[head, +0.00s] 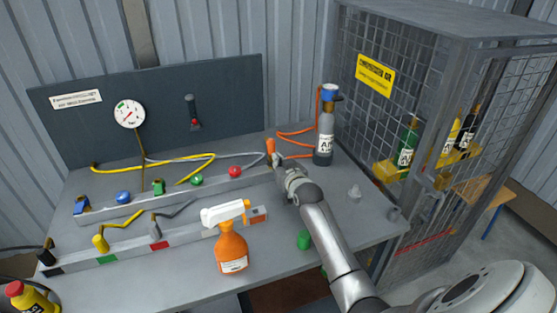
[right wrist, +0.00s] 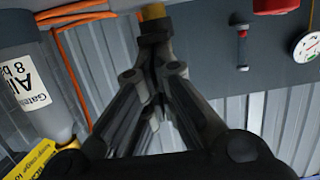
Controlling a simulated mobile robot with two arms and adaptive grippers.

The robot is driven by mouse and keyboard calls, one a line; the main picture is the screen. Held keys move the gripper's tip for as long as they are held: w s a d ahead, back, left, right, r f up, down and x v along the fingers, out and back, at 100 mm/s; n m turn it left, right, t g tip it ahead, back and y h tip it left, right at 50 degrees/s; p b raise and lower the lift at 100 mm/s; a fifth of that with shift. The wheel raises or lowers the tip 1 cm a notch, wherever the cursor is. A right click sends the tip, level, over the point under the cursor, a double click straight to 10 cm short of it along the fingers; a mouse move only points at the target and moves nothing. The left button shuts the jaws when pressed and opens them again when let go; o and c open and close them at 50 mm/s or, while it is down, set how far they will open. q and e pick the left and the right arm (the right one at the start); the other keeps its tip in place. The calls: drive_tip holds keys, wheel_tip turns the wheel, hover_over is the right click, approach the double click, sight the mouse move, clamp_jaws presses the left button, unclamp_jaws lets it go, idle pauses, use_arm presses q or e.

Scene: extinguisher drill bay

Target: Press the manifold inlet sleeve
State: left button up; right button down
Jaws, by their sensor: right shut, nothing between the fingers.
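The manifold is a long grey rail (head: 130,213) on the bench, with blue, green and red fittings along it. An upright orange piece (head: 270,146), which may be the inlet sleeve, stands at its right end. My right gripper (head: 277,162) is at this piece, its fingers shut and empty. In the right wrist view, the shut fingertips (right wrist: 156,32) meet or overlap a yellow-orange end (right wrist: 152,12); I cannot tell if they touch it. The fingers hide the rest of that piece. My left gripper is not in view.
A grey air cylinder (head: 324,138) with an orange hose stands right of the gripper. A spray bottle (head: 231,250) stands at the bench front. A mesh cage (head: 440,90) borders the bench on the right. A gauge (head: 129,114) hangs on the back panel.

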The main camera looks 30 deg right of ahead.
drive_tip(key=shift+f, duration=0.1)
wheel_tip(320, 180, up, 4)
drive_tip(key=p, duration=0.3)
drive_tip(key=shift+p, duration=0.3)
drive_tip(key=shift+s+a+r, duration=0.1)
drive_tip(key=shift+s+r, duration=0.1)
drive_tip(key=b, duration=0.1)
approach(272, 146)
drive_tip(key=shift+v, duration=2.8)
drive_tip(key=shift+f, duration=0.1)
